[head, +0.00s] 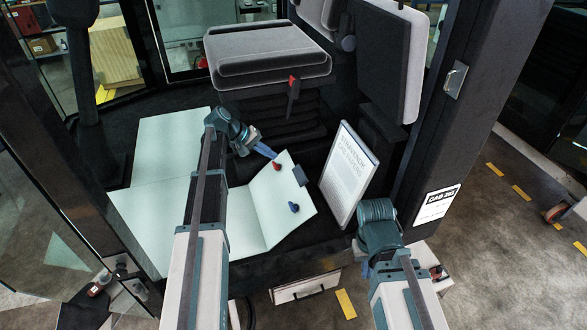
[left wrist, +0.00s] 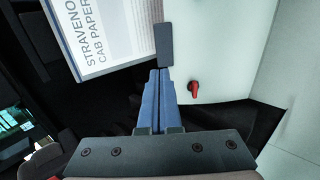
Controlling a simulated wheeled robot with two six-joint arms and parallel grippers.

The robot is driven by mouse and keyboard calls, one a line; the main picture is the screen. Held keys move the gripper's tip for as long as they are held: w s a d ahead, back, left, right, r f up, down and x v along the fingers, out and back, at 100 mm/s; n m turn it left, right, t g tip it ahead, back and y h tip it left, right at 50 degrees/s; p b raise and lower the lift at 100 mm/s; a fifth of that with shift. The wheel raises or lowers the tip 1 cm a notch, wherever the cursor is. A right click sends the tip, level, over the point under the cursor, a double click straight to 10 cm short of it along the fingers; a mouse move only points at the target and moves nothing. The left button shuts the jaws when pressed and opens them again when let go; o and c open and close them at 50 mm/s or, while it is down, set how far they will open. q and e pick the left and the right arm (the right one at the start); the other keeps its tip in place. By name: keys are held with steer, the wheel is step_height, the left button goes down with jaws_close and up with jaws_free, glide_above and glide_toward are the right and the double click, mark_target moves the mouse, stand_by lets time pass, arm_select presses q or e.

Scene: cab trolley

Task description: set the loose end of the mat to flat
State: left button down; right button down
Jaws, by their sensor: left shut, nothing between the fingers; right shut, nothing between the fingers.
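The pale green mat (head: 165,150) covers the cab floor. Its loose end (head: 270,215) lies beyond a crease at the right and looks tilted up. It carries a red knob (head: 277,166), a blue knob (head: 293,207) and a dark grey tab (head: 300,176) on its edge. My left gripper (head: 275,155) is shut and empty, just above the red knob in the head view. In the left wrist view its blue fingertips (left wrist: 159,70) meet the tab (left wrist: 163,44) in the picture; I cannot tell whether they touch. My right gripper (head: 365,269) is shut and empty, low at the right.
A white-faced cab papers folder (head: 348,170) stands tilted right of the loose end. The grey seat (head: 268,55) is behind, with a red-handled lever (head: 292,90). A dark door post (head: 465,110) rises at the right. The mat's left part is clear.

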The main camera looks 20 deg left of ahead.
arm_select(q)
steer(key=b, duration=0.9)
glide_toward(301, 173)
steer(key=x, duration=0.5)
steer(key=shift+s+a+f, duration=0.15)
steer(key=shift+b+x, duration=0.6)
steer(key=shift+x, duration=0.35)
steer(key=shift+w+d+f+y, duration=0.3)
steer(key=shift+w+d, duration=0.05)
steer(key=shift+d, duration=0.15)
steer(key=w+d+f+g+y+b, duration=0.1)
steer(key=d+f+y+b, duration=0.1)
steer(key=f, duration=0.3)
steer(key=w+d+f+g+y+b, duration=0.1)
steer(key=w+d+f+b, duration=0.1)
steer(key=f+b, duration=0.2)
steer(key=w+d+f+g+y+b, duration=0.1)
steer(key=d+f+g+y+b, duration=0.1)
steer(key=d+f+b, duration=0.1)
steer(key=shift+w+f+y+b, duration=0.15)
steer(key=shift+w+f+b, duration=0.1)
steer(key=shift+f, duration=0.4)
steer(key=shift+w+f+y+b, duration=0.1)
steer(key=shift+f+y+b, duration=0.1)
steer(key=shift+f, duration=0.45)
steer(key=shift+d+f+b, duration=0.1)
steer(key=shift+f+b, duration=0.35)
steer(key=shift+b, duration=0.15)
steer(key=shift+s+d, duration=0.15)
steer(key=shift+s, duration=0.05)
